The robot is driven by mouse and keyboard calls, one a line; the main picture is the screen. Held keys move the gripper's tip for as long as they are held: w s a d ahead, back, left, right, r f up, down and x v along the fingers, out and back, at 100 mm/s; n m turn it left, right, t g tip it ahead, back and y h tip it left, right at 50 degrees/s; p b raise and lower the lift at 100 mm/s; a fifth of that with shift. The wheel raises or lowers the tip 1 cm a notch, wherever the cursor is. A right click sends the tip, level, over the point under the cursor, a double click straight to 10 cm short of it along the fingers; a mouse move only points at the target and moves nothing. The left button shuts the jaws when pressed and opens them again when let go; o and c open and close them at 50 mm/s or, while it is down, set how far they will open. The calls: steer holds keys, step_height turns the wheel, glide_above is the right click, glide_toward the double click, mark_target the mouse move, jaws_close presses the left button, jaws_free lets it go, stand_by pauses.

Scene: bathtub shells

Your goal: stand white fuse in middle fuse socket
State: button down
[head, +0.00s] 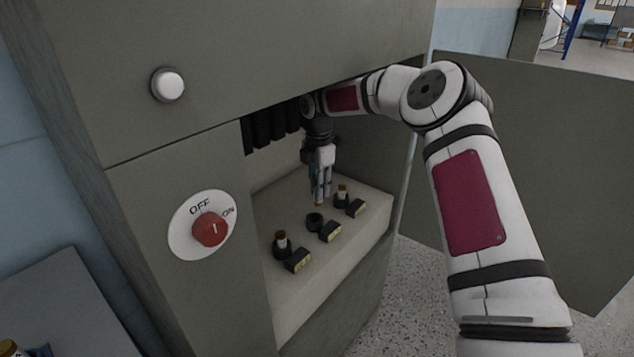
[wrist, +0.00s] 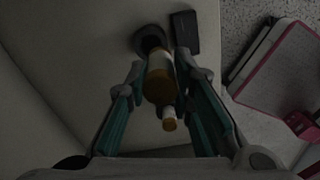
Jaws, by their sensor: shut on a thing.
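My gripper (head: 319,194) points down inside the cabinet recess and is shut on the white fuse. The fuse's brass lower end (head: 319,203) shows below the fingers, just above the middle fuse socket (head: 314,221), a black ring that looks empty. In the wrist view the white fuse (wrist: 160,84) is upright or nearly so between the fingers (wrist: 165,88), its far end overlapping a dark socket (wrist: 150,40). I cannot tell whether they touch. A smaller brass tip (wrist: 169,124) shows below it; I cannot tell what it belongs to.
A fuse stands in the left socket (head: 281,242) and another in the right socket (head: 342,191). Black blocks stand in front of the sockets, such as the middle block (head: 330,231). The cabinet's upper panel (head: 250,70) and side walls enclose the shelf (head: 352,243). A red knob (head: 210,230) is at left.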

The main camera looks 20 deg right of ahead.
steer(key=shift+w+a+r, duration=0.2)
steer(key=shift+a+r, duration=0.1)
steer(key=shift+r, duration=0.25)
steer(key=shift+w+a+r, duration=0.2)
steer(key=shift+a+r, duration=0.1)
steer(key=shift+r, duration=0.2)
step_height(320, 180, down, 6)
steer(key=b, duration=0.1)
steer(key=shift+f+b, duration=0.25)
steer(key=shift+b, duration=0.15)
steer(key=shift+d, duration=0.15)
steer(key=shift+f+b, duration=1.15)
steer(key=shift+f, duration=1.05)
stand_by(0.9)
steer(key=c, duration=1.3)
jaws_free()
